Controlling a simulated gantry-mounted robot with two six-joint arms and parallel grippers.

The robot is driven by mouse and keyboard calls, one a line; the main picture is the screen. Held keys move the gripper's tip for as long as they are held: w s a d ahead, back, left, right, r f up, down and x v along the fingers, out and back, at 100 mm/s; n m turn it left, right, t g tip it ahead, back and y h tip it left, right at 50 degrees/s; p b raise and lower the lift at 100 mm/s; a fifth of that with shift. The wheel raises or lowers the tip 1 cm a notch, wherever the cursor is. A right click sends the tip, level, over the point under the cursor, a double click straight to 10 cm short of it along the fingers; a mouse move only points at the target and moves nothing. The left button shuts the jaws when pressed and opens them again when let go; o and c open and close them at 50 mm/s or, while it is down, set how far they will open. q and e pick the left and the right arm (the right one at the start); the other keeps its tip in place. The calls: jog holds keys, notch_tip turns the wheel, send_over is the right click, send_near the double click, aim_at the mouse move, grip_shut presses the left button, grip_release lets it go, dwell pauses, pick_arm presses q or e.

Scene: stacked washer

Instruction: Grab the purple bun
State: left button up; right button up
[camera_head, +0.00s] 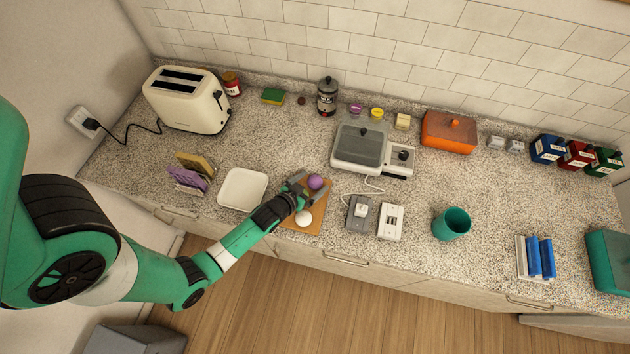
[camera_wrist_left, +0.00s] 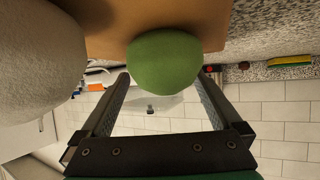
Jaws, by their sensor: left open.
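The purple bun (camera_head: 315,182) sits on the brown board (camera_head: 317,215) near the counter's front edge. A white bun (camera_head: 303,218) lies on the same board, nearer the front edge. My left gripper (camera_head: 298,182) is at the board, open, just left of the purple bun. In the left wrist view, a green rounded bun (camera_wrist_left: 163,62) shows ahead of the open left fingers (camera_wrist_left: 160,88); I cannot tell whether they touch it. A large whitish rounded thing (camera_wrist_left: 35,55) fills that view's upper left. No purple shows clearly there. My right gripper is out of view.
A white square plate (camera_head: 242,189) is left of the board. Grey and white switch boxes (camera_head: 375,217) stand right of it, with a teal cup (camera_head: 452,224) further right. A grey appliance (camera_head: 365,150) and toaster (camera_head: 187,98) stand behind.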

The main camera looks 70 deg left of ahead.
aim_at(313, 185)
pick_arm(q)
jog(key=shift+w+a+f, duration=0.1)
jog(key=shift+w+f, duration=0.05)
jog(key=c, duration=1.5)
jog(key=shift+o, duration=0.2)
jog(key=shift+r+p, duration=0.3)
jog(key=shift+r, duration=0.3)
jog(key=r, duration=0.2)
jog(key=shift+d+r+p, duration=0.4)
jog(key=d+r+p, duration=0.2)
jog(key=d+r, duration=0.7)
jog(key=d, duration=0.4)
jog(key=shift+s+d+p, duration=0.15)
jog(key=shift+s+p, duration=0.15)
jog(key=shift+s, duration=0.05)
